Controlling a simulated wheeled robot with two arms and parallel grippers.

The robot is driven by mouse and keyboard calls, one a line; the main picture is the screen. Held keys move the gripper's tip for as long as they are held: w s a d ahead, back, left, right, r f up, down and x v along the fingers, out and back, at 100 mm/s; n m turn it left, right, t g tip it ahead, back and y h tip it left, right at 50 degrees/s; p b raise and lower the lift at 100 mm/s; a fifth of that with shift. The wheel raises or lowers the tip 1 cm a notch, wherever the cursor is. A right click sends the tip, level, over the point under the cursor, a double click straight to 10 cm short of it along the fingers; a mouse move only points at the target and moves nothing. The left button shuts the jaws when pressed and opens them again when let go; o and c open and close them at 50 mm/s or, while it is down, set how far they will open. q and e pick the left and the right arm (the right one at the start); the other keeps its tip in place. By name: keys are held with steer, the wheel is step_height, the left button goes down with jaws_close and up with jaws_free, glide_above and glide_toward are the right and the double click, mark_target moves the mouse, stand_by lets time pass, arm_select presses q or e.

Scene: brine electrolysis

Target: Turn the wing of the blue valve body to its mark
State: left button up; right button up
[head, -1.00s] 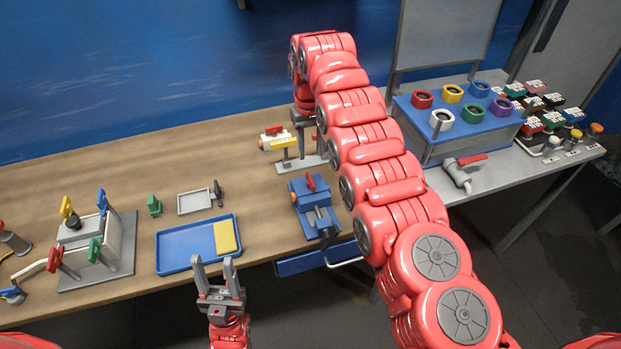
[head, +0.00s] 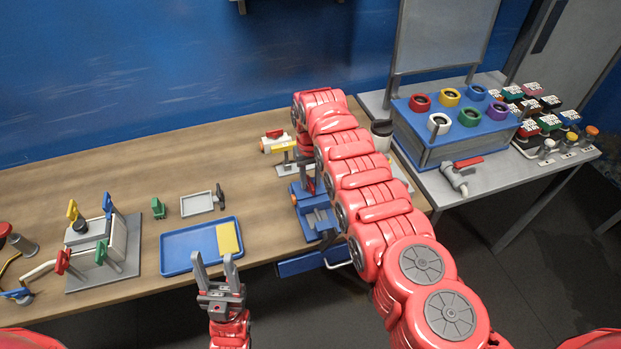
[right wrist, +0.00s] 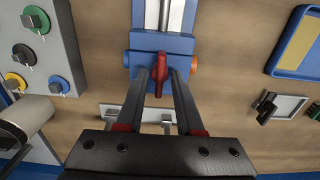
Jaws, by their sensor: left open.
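The blue valve body (right wrist: 140,61) sits in a blue vice (head: 318,222) near the front edge of the wooden bench. In the right wrist view its red wing (right wrist: 159,80) points toward the gripper, roughly upright in the picture. My right gripper (right wrist: 165,76) is open, with one finger on each side of the wing; contact cannot be told. In the head view my right gripper (head: 304,170) is above the vice, and my arm hides part of the valve. I cannot make out the mark. My left gripper (head: 215,262) is open and empty in front of the bench.
A white-and-yellow valve (head: 276,144) on a stand is just behind. A blue tray (head: 190,264) with a yellow pad and a small grey tray (head: 197,204) lie left. A blue drawer (head: 300,265) juts out below the vice. A side table (head: 415,180) stands right.

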jaws_close()
steer(key=m+b, duration=0.3)
steer(key=shift+f, duration=0.2)
steer(key=m+b, duration=0.7)
steer(key=shift+m, duration=0.3)
steer(key=shift+m+b, duration=0.7)
steer(key=shift+m, duration=0.2)
steer(key=shift+r+m, duration=0.2)
steer(key=shift+m, duration=2.5)
